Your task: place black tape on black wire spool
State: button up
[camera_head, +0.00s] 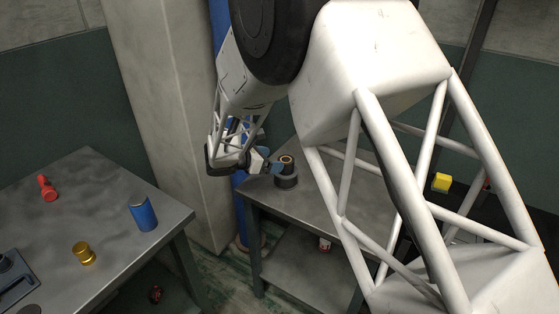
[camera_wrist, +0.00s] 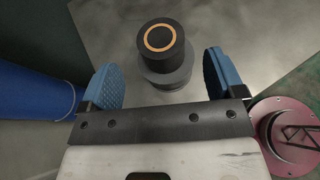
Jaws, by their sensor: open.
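The black tape (camera_wrist: 176,40), a dark roll with an orange inner ring, sits flat on top of the black wire spool (camera_wrist: 172,80) in the wrist view. In the head view the tape (camera_head: 287,162) and the spool (camera_head: 286,182) stand as an upright stack on the grey table. My gripper (camera_wrist: 160,80) is open, with its two blue fingers apart on either side below the stack in the picture. In the head view my gripper (camera_head: 268,166) is just left of the tape. Nothing is held between the fingers.
A blue pole (camera_wrist: 35,105) stands left in the wrist view; a pink round flange (camera_wrist: 290,135) is lower right. The left table (camera_head: 110,220) bears a blue can (camera_head: 143,213), a gold piece (camera_head: 83,254) and a red piece (camera_head: 47,188). A yellow block (camera_head: 441,182) is right.

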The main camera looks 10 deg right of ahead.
jog(key=shift+v, duration=2.4)
jog(key=s+d+r+m+g+y, duration=0.2)
jog(key=s+d+r+m+y, duration=0.25)
jog(key=s, duration=0.55)
jog(key=s+d+r+m+g+y, duration=0.1)
jog(key=s+d+r+m+g, duration=0.1)
jog(key=s+d+r+m, duration=0.4)
jog(key=s+a+r+m+y, duration=0.1)
jog(key=s+r+m+y, duration=0.1)
jog(key=s, duration=0.6)
jog(key=s+r+m+t+y, duration=0.1)
jog(key=s+r+m+y, duration=0.1)
jog(key=s+m, duration=0.3)
jog(key=s+a+r+m+t+y, duration=0.1)
jog(key=s+r+m+y, duration=0.1)
jog(key=s, duration=1)
jog(key=shift+s+a+m+y, duration=0.25)
jog(key=shift+a+m+y, duration=0.15)
jog(key=shift+m+y, duration=0.55)
